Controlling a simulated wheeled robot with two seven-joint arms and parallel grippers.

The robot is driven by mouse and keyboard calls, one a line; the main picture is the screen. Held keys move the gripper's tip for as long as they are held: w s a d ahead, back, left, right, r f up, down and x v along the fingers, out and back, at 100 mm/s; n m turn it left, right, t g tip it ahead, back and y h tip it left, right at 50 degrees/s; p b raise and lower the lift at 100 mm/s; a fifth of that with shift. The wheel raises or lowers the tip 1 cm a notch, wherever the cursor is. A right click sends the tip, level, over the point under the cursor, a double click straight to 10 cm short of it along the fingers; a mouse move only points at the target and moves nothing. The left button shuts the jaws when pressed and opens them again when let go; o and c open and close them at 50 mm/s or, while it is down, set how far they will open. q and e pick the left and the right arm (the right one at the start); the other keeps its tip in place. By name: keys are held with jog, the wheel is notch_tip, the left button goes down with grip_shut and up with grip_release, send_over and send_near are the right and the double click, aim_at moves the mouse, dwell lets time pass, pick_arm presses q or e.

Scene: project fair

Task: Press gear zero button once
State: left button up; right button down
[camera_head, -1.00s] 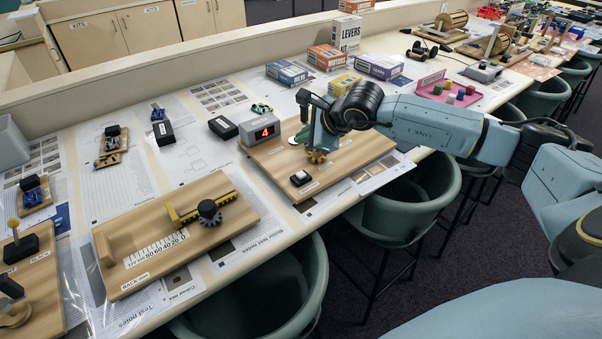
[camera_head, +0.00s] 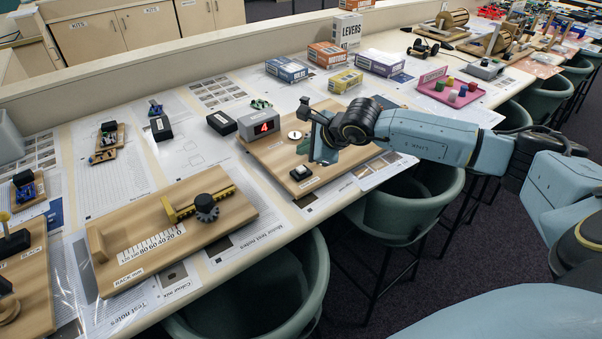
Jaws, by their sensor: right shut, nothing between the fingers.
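The gear board (camera_head: 265,154) is a wooden board in the middle of the table. A grey box with a red display (camera_head: 266,126) reading 4 stands at its back left corner. A small button (camera_head: 301,172) in a dark and white housing sits near the board's front left edge, with a label beside it. My right gripper (camera_head: 320,152) is shut and empty, over the board just behind and right of the button, apart from it in the picture. Its exact height is unclear. The gripper hides the board's brass gear. My left gripper is not in view.
A silver disc (camera_head: 295,135) is on the board beside my gripper. A rack-and-gear board (camera_head: 130,270) lies to the left. Several boxes, including a white one (camera_head: 346,31), and a pink tray (camera_head: 432,93) stand behind. Green chairs (camera_head: 400,215) line the front edge.

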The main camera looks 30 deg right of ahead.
aim_at(305, 173)
jog(key=shift+f+b, duration=1.15)
jog(key=shift+f, duration=0.4)
dwell(0.8)
jog(key=shift+f+b, duration=0.35)
jog(key=shift+b, duration=0.15)
jog(key=shift+f+b, duration=0.45)
jog(key=shift+b, duration=0.1)
dwell(0.4)
dwell(0.4)
jog(key=shift+r+p, duration=0.4)
jog(key=shift+r, duration=0.5)
jog(key=shift+r, duration=0.1)
